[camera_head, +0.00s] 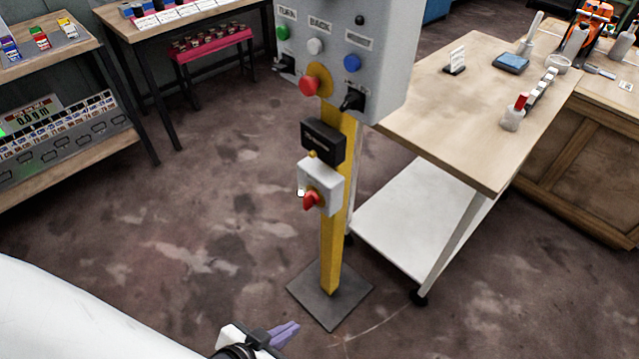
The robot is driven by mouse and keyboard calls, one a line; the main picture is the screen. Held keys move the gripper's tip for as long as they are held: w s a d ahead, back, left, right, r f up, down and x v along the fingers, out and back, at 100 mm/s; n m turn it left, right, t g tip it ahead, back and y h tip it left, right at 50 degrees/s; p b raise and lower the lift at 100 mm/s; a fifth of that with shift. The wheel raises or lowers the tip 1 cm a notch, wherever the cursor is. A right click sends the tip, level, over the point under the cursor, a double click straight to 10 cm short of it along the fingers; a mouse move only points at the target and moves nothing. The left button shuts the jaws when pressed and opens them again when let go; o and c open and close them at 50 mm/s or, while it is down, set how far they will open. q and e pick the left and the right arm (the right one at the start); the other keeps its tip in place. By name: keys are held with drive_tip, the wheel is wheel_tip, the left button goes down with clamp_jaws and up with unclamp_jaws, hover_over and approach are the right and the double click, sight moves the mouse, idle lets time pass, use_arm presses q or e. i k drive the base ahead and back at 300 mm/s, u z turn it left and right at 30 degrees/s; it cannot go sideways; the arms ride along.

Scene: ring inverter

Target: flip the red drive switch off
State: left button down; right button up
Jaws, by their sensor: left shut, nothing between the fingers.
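The red drive switch (311,200) is a red knob on a small light-grey box (327,185) fixed to a yellow post. A black box (323,141) is mounted just above it. Higher up is a grey control panel (375,45) with green, white and blue buttons and a red mushroom button (308,86). My left gripper (285,331) is at the bottom edge, below and in front of the post, well apart from the switch. Its purple fingers are together and hold nothing. My right gripper is out of view.
The post stands on a dark square floor plate (330,295). A wheeled wooden-topped table (455,110) with a lower white shelf stands close to its right. Shelving (75,160) is at the far left. The floor left of the post is clear.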

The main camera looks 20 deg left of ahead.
sight(310, 198)
drive_tip(key=k, duration=0.5)
drive_tip(key=z, duration=0.75)
drive_tip(key=i, duration=0.75)
drive_tip(key=u, duration=1.25)
